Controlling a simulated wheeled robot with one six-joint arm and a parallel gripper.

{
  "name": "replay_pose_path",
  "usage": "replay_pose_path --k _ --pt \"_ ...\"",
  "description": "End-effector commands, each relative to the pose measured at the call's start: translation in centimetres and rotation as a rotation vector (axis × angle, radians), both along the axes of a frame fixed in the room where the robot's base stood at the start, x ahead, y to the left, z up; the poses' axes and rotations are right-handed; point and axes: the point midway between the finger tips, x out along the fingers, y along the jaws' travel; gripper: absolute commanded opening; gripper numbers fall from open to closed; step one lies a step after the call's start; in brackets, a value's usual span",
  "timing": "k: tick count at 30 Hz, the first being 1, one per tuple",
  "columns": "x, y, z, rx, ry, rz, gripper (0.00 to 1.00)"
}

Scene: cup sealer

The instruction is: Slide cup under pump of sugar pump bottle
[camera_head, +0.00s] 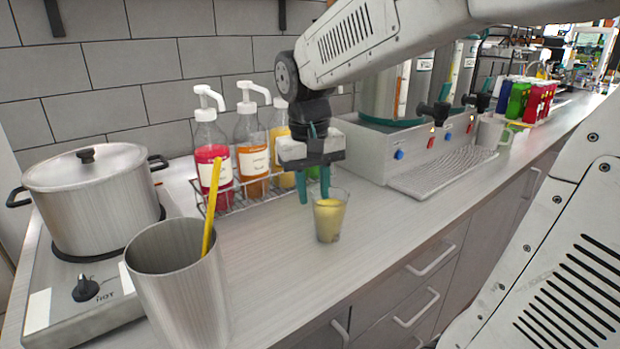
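A clear cup (329,218) with yellowish contents stands upright on the counter, in front of the bottle rack. My gripper (314,187) points down with its two teal fingers apart, at the cup's upper left. One finger overlaps the cup's rim in the picture; I cannot tell whether it touches. Pump bottles stand in a wire rack: a red one (212,165), an orange one (252,150) and a yellow one (279,137), the last partly behind my gripper. Something green (313,172) shows behind the fingers. The labels are too small to read, so I cannot tell which bottle is sugar.
A metal tumbler (180,290) with a yellow stick stands front left. A lidded pot (90,200) sits on a hot plate at left. A dispenser (400,150) with a drip tray (440,175) stands right of the rack. The counter (270,260) between tumbler and cup is clear.

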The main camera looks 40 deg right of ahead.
Motion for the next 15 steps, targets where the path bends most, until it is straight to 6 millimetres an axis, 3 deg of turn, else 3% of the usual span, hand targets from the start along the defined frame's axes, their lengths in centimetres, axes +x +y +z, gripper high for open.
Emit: replay_pose_path --k 3,6,15 --pt "3.6 -2.0 -0.8 -0.012 0.024 -0.058 0.29" --pt "5.3 -3.0 -1.3 -0.018 0.032 -0.087 0.29" --pt "6.2 -3.6 -1.6 -0.024 0.036 -0.104 0.29"
